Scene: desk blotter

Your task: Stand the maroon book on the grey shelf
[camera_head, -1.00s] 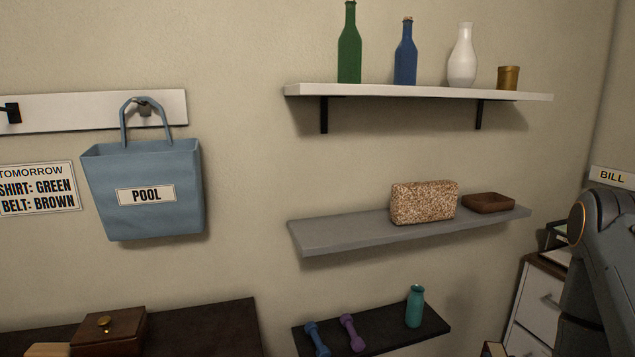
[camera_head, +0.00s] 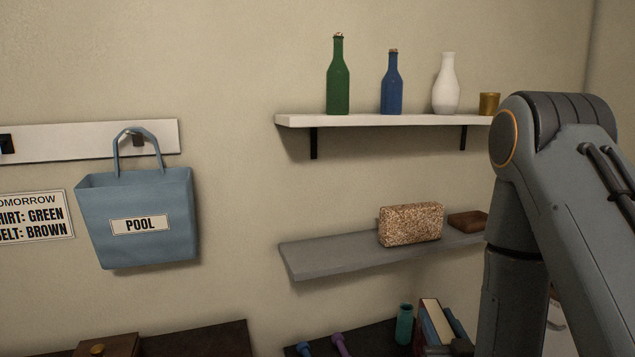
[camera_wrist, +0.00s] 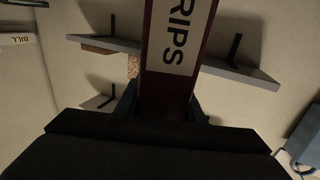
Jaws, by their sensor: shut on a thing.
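The maroon book (camera_wrist: 208,38) is in my gripper (camera_wrist: 163,105), which is shut on it. In the wrist view its spine faces the camera, with a pale label whose visible letters read "RIPS". What looks like the same book (camera_head: 430,322) shows low in the head view, partly hidden by my arm and below the grey shelf (camera_head: 325,260). The grey shelf also shows in the upside-down wrist view (camera_wrist: 230,68), beyond the book and apart from it. A speckled block (camera_head: 410,224) and a brown box (camera_head: 467,221) stand on its right part.
The grey shelf's left part is bare. A blue bag (camera_head: 137,220) hangs left.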

